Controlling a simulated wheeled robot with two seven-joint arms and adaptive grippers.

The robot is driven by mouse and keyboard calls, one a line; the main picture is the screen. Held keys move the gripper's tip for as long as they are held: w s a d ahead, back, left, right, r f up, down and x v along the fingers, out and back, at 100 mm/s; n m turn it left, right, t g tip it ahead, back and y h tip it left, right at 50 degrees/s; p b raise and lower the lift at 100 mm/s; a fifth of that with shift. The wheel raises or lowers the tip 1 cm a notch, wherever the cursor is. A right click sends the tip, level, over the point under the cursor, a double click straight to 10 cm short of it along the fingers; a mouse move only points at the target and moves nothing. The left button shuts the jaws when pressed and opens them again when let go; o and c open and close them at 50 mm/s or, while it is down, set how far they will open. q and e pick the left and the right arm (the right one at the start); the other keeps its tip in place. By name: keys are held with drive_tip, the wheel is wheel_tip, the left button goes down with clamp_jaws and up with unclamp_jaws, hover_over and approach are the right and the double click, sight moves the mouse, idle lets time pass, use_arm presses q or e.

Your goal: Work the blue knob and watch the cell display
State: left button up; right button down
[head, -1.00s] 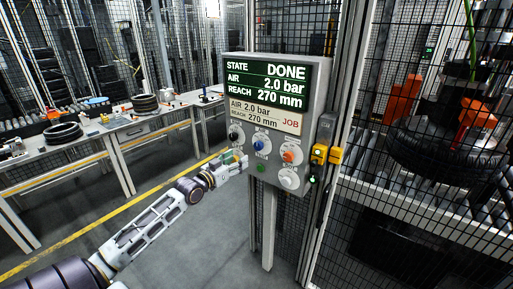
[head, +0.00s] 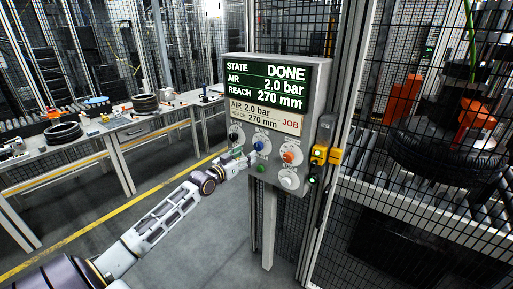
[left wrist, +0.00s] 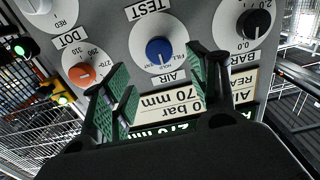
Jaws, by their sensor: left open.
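The blue knob (head: 258,146) sits on a white dial on the grey control box; it also shows in the left wrist view (left wrist: 159,50), upside down, with FILL and AIR lettering by it. The cell display (head: 266,86) reads STATE DONE, AIR 2.0 bar, REACH 270 mm. The job card (head: 264,114) below it reads AIR 2.0 bar, REACH 270 mm. My left gripper (head: 243,160) is just below and left of the blue knob. In the left wrist view its green-padded fingers (left wrist: 161,72) are open, with the knob seen beyond the gap; I see no grip on it. My right gripper is not in view.
An orange knob (head: 288,157), a black knob (head: 234,135), a white knob (head: 289,180) and a green button (head: 261,168) surround the blue knob. Mesh fencing stands behind and right of the box. A workbench (head: 120,125) with tyres stands left, with clear floor before it.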

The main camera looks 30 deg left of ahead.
sight(258, 147)
use_arm(q)
drive_tip(key=shift+w+d+p, duration=0.2)
drive_tip(key=shift+w+p, duration=0.05)
drive_tip(key=shift+w, duration=1.9)
drive_tip(key=shift+w+d+p, duration=0.15)
drive_tip(key=shift+w+p, duration=0.1)
drive_tip(key=shift+w, duration=1.85)
drive_tip(key=c, duration=1)
drive_tip(key=shift+m, duration=0.5)
drive_tip(key=m, duration=0.3)
drive_tip(key=shift+d, duration=0.1)
drive_tip(key=m, duration=0.5)
drive_tip(key=shift+f, duration=0.1)
